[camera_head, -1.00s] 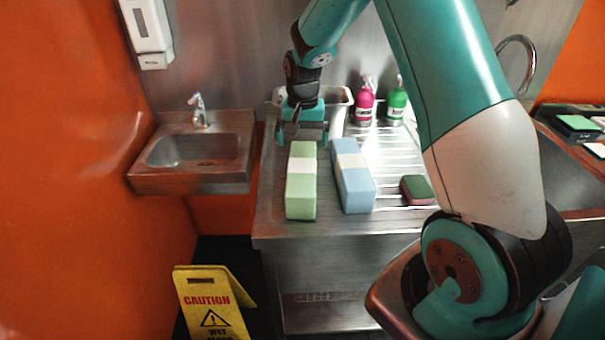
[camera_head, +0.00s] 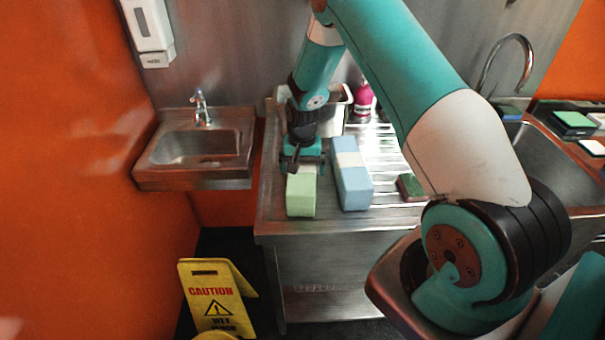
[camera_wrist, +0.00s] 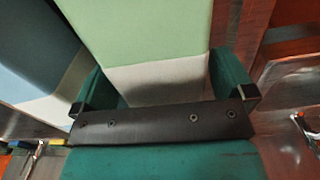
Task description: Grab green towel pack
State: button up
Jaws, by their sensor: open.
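The green towel pack (camera_head: 301,196), pale green with a white band, lies on the steel drainboard near its left front edge. In the wrist view the green towel pack (camera_wrist: 146,38) fills the upper middle, its white band close to the gripper's palm. My gripper (camera_head: 303,164) is over the far half of the pack and hides it in the head view. In the wrist view my gripper (camera_wrist: 165,88) is open, with one finger on each side of the pack. I cannot tell whether either finger touches it.
A blue towel pack (camera_head: 352,180) lies close on the right, and also shows in the wrist view (camera_wrist: 35,45). A sponge (camera_head: 410,187) is further right. A steel container (camera_head: 335,110) and a pink bottle (camera_head: 363,100) stand behind. A small sink (camera_head: 190,179) is left.

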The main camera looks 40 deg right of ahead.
jog(key=c, duration=1)
jog(key=shift+r, duration=0.15)
